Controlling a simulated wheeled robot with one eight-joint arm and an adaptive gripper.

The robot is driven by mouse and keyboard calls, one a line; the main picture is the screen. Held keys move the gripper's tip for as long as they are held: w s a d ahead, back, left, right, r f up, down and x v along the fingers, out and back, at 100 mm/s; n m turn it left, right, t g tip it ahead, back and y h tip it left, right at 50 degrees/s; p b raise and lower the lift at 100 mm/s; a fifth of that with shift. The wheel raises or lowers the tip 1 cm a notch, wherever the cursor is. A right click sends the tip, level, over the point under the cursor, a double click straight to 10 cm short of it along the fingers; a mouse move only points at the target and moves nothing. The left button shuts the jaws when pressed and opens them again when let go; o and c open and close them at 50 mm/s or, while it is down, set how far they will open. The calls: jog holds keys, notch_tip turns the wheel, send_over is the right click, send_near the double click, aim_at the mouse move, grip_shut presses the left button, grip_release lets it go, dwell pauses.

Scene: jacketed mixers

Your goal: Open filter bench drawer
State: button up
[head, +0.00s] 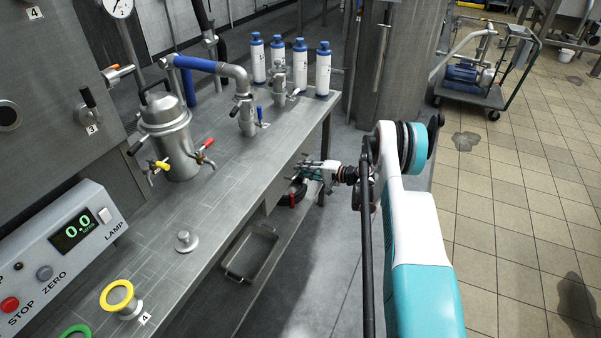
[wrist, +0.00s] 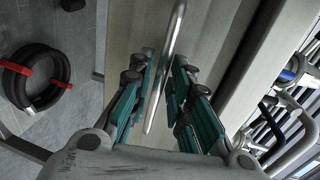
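The filter bench (head: 225,150) has a steel top and stands along the left and middle of the head view. The drawer front (wrist: 130,25) is a pale flat panel in the wrist view. Its handle (wrist: 166,65) is a thin shiny metal bar standing out from it. My gripper (wrist: 164,62) is open, with its teal fingers on either side of the handle and gaps showing between them and the bar. In the head view my gripper (head: 308,170) is at the bench's front side, below the top. The drawer front is mostly hidden there.
A filter vessel (head: 167,135) and several blue-capped white bottles (head: 258,60) stand on the bench. Below are a metal tray (head: 251,253) and a coiled black hose (wrist: 35,75) with red bands. Tiled floor (head: 510,210) to the right is clear up to a pump cart (head: 475,80).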

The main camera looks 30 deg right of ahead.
jog(key=shift+w+a+f, duration=0.1)
jog(key=shift+w+a, duration=0.3)
jog(key=shift+w, duration=0.15)
grip_shut()
jog(key=shift+s, duration=0.1)
jog(key=f+v, duration=0.2)
jog(key=v, duration=0.9)
jog(key=s+f+v, duration=0.1)
jog(key=f+v, duration=0.2)
jog(key=v, duration=0.9)
jog(key=shift+d, duration=0.35)
jog(key=shift+w, duration=0.1)
grip_release()
